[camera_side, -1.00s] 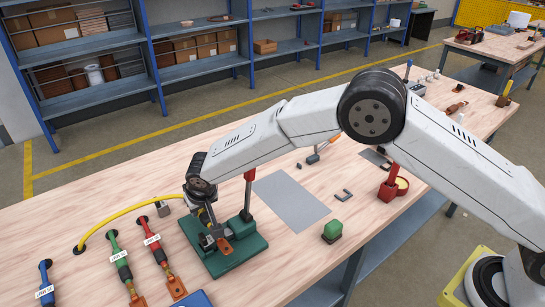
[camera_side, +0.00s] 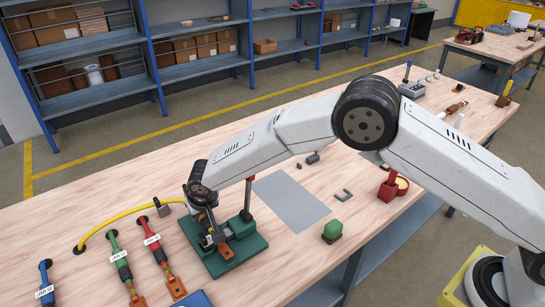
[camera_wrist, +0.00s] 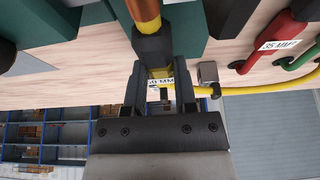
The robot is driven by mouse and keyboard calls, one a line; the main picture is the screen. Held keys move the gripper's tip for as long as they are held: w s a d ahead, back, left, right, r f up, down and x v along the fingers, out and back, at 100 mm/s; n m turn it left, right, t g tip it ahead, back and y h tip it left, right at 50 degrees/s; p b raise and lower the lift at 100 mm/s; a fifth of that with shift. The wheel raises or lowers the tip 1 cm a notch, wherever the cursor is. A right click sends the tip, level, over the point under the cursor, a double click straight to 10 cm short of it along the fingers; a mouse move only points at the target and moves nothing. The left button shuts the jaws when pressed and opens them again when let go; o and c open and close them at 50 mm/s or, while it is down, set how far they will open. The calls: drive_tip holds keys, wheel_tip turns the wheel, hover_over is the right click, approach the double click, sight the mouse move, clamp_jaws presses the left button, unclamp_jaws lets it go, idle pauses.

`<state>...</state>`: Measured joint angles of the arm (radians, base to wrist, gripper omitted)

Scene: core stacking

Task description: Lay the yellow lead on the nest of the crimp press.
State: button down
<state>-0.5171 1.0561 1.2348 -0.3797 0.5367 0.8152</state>
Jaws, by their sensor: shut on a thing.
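The yellow lead (camera_side: 118,213) runs from a hole in the bench in an arc to my gripper (camera_side: 207,232). My gripper is shut on its labelled end, just above the green base of the crimp press (camera_side: 243,262). The lead's copper lug (camera_side: 225,250) points to the front right over that base. In the wrist view my gripper (camera_wrist: 160,95) has its fingers either side of the yellow, labelled part. The black collar (camera_wrist: 152,44) and copper lug (camera_wrist: 144,10) reach beyond them, between green press parts. The nest is hidden, so I cannot tell whether the lead touches it.
Red (camera_side: 155,250), green (camera_side: 120,262) and blue (camera_side: 46,283) leads lie left of the press. A grey mat (camera_side: 291,200) and a green-topped item (camera_side: 332,232) are to the right.

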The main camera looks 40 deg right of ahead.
drive_tip(key=shift+f, duration=0.6)
drive_tip(key=shift+c, duration=1.6)
unclamp_jaws()
drive_tip(key=shift+s+r, duration=0.1)
drive_tip(key=shift+v, duration=3.8)
